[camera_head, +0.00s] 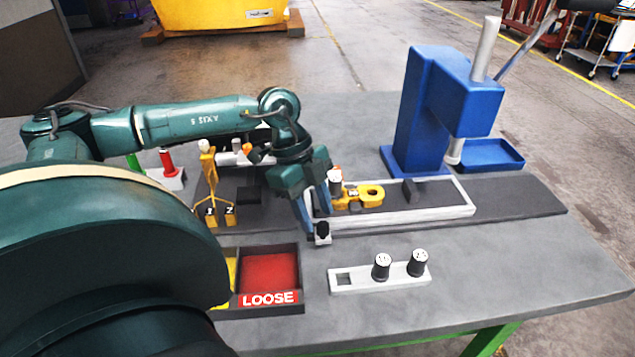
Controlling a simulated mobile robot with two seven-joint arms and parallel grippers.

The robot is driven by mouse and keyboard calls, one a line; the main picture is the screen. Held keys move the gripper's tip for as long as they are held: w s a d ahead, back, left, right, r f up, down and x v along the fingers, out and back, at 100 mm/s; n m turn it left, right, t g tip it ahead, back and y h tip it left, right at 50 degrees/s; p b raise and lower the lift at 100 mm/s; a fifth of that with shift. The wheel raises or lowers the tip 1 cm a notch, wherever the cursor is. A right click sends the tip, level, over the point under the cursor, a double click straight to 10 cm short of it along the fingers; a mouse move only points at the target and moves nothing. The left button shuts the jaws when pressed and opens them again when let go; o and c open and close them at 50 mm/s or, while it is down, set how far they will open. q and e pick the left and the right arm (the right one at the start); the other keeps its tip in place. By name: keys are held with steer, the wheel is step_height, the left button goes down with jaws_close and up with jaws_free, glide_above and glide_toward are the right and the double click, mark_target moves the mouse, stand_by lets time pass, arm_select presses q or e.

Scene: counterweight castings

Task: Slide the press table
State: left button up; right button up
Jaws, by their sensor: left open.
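The press table (440,214) is a pale-rimmed sliding tray on a dark flat rail (530,196). It lies to the front left of the blue press (420,110), with the rail running on to the right past the press. A yellow casting (371,195) with a ring end lies in the tray, and a dark block (414,190) stands to its right. My left gripper (324,212) is open at the tray's left end, its fingers pointing down. I cannot tell whether it touches the rim. My right gripper is not in view.
A white holder (350,285) with two black-and-white pieces stands in front of the tray. A red bin (270,275) marked LOOSE is at front left. A yellow stand (208,175) and a red-handled piece (168,162) stand behind. A blue dish (490,153) sits beside the press.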

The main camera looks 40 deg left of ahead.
arm_select(q)
steer(key=v, duration=1.1)
